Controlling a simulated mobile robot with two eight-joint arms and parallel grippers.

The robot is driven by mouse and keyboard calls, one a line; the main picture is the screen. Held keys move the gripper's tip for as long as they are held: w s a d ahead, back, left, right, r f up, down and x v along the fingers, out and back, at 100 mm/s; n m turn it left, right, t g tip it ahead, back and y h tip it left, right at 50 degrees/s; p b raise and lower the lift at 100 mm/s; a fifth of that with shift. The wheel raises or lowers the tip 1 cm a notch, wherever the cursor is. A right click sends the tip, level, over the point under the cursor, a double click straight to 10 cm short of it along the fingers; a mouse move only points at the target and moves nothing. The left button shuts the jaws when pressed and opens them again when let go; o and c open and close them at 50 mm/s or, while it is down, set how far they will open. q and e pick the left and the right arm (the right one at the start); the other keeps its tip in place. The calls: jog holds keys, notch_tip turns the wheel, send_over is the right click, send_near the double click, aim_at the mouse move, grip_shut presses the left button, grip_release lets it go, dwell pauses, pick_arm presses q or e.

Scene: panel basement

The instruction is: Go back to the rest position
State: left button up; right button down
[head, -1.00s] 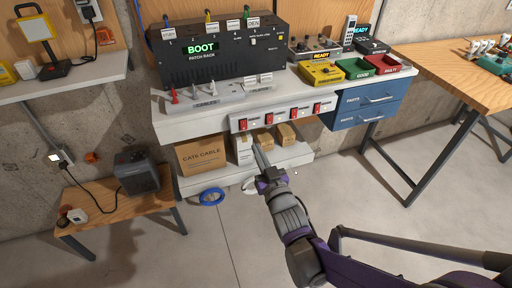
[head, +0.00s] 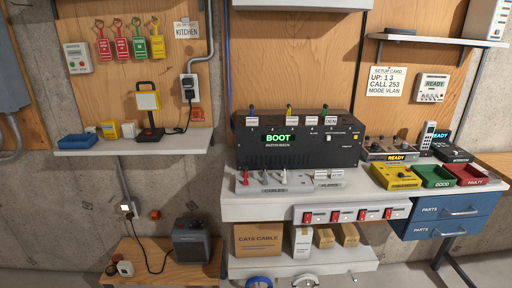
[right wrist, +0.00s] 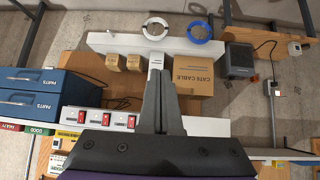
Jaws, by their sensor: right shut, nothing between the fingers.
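My right gripper (right wrist: 161,90) shows in the right wrist view with its two dark fingers together and nothing between them. It points toward the lower shelf (right wrist: 120,44) under the bench, where a CAT6 cable box (right wrist: 193,74) and smaller cartons (right wrist: 134,62) sit. It appears apart from them. Neither gripper shows in the head view now, and my left gripper is in no current frame.
A heater (head: 191,242) stands on a low table (head: 205,270) at left.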

jog(key=s+f+g, duration=0.4)
jog(key=s, duration=0.7)
notch_tip(320, 180, up, 14)
jog(key=w+p, duration=0.2)
jog(key=p, duration=1)
jog(key=shift+a+p, duration=0.3)
